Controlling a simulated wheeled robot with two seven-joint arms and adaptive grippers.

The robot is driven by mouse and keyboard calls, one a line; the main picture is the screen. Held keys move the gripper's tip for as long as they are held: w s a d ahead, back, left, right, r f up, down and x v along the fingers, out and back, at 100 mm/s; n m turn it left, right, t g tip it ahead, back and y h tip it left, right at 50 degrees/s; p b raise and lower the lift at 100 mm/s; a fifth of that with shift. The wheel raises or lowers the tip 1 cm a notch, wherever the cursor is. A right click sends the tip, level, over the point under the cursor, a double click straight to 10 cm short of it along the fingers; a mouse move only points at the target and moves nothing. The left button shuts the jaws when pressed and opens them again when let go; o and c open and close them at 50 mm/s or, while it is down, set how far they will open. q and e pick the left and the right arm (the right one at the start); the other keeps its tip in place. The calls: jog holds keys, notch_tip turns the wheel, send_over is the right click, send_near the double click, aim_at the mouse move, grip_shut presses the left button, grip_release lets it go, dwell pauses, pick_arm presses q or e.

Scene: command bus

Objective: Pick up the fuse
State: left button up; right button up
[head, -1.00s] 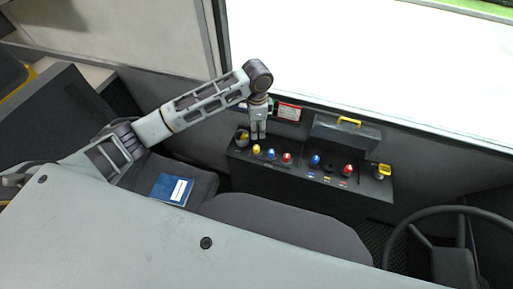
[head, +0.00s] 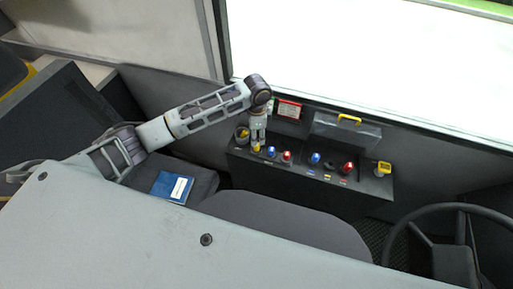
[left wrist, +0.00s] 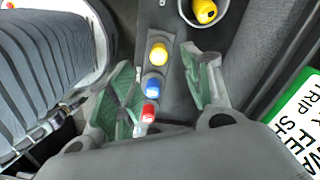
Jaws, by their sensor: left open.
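Several coloured fuse-like caps stand in a row on the dark console. At its left end are a yellow one (head: 256,148), a blue one (head: 270,152) and a red one (head: 287,156). The left wrist view shows the same yellow (left wrist: 158,53), blue (left wrist: 153,86) and red (left wrist: 149,112) caps. My left gripper (head: 258,140) is open and empty, pointing down over the yellow cap. In the left wrist view its fingers (left wrist: 158,72) spread on either side of the row, apart from the caps. My right gripper is not in view.
A round cup (head: 242,136) holding a yellow item stands at the console's left end. Farther right are another blue cap (head: 315,159), another red cap (head: 348,168), a yellow-topped device (head: 383,168) and a yellow-handled case (head: 347,130). Seats and a steering wheel (head: 450,213) lie nearer.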

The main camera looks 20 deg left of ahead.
aim_at(256, 148)
pick_arm(q)
jog(key=shift+f, duration=1.5)
notch_tip(256, 148, down, 3)
jog(key=shift+s+a+f, duration=0.1)
jog(key=shift+f, duration=0.75)
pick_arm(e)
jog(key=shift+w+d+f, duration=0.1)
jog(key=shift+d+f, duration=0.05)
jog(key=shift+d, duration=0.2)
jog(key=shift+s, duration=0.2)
